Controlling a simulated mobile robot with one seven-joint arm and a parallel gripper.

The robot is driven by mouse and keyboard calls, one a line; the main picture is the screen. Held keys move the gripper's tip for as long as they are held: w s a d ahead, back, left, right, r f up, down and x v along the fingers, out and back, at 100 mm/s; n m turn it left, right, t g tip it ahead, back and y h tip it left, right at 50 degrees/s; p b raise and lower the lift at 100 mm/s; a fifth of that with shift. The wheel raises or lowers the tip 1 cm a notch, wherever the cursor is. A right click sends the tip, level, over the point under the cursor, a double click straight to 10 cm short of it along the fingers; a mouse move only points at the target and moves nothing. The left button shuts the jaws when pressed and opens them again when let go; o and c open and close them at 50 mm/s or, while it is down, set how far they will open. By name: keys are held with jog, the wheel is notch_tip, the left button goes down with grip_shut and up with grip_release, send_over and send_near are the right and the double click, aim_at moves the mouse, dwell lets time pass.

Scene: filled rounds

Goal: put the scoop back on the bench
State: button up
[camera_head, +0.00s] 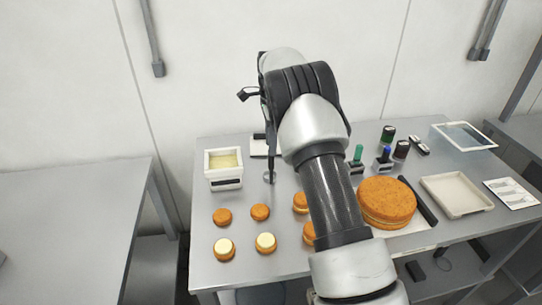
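The bench (213,285) is a grey metal table in front of me. My arm crosses the middle of the view and hides part of the bench. Dark parts of my gripper (270,146) show along the left edge of my arm, above the bench; its fingertips are not clear. A small grey metal piece (269,177), which looks like the scoop, shows just below them. I cannot tell whether it is held or rests on the bench.
A white tub (223,168) with yellow filling stands at the back left. Several orange-brown rounds (222,216) stand at front left, two with pale tops. A large orange cake (386,200), an empty beige tray (457,195), stampers (384,157) and a tablet (464,136) are on the right.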

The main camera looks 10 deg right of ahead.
notch_tip(320, 180, up, 5)
jog(key=shift+f, duration=0.1)
jog(key=s+r+n+t, duration=0.3)
jog(key=s+r+n, duration=0.5)
jog(key=s+r, duration=1)
jog(key=s+f+n+t, duration=0.1)
jog(key=s+n, duration=0.4)
jog(key=s, duration=0.6)
jog(key=s+f+n+t, duration=0.1)
jog(key=s+f+n, duration=0.2)
jog(key=s, duration=0.8)
jog(key=shift+s+f+n+t, duration=0.3)
jog(key=shift+s+f+n, duration=0.1)
jog(key=shift+n, duration=0.6)
